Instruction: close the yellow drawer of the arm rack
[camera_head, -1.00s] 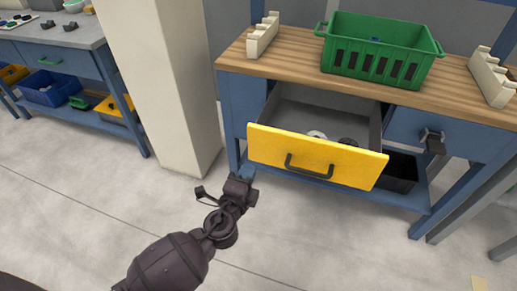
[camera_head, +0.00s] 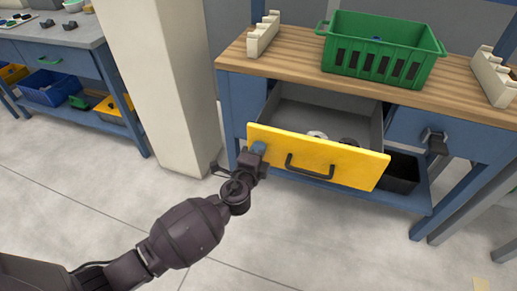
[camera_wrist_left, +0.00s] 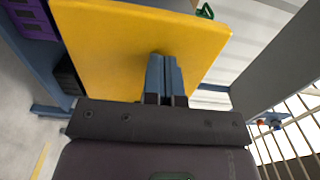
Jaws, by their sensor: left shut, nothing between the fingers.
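The yellow drawer (camera_head: 330,163) of the blue, wood-topped rack is pulled open. Its dark handle (camera_head: 309,167) is at the middle of the front, and a few small parts lie inside. My left gripper (camera_head: 258,148) is at the left part of the yellow front, left of the handle. In the left wrist view, its shut, empty blue fingers (camera_wrist_left: 164,75) point at the yellow panel (camera_wrist_left: 115,50). They touch or nearly touch it; I cannot tell which. My right gripper is not in view.
A green crate (camera_head: 380,55) stands on the rack's wooden top (camera_head: 300,62), between two cream slotted holders. A pale pillar (camera_head: 165,90) stands left of the rack. A dark bin (camera_head: 400,172) sits on the lower shelf. The floor in front is clear.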

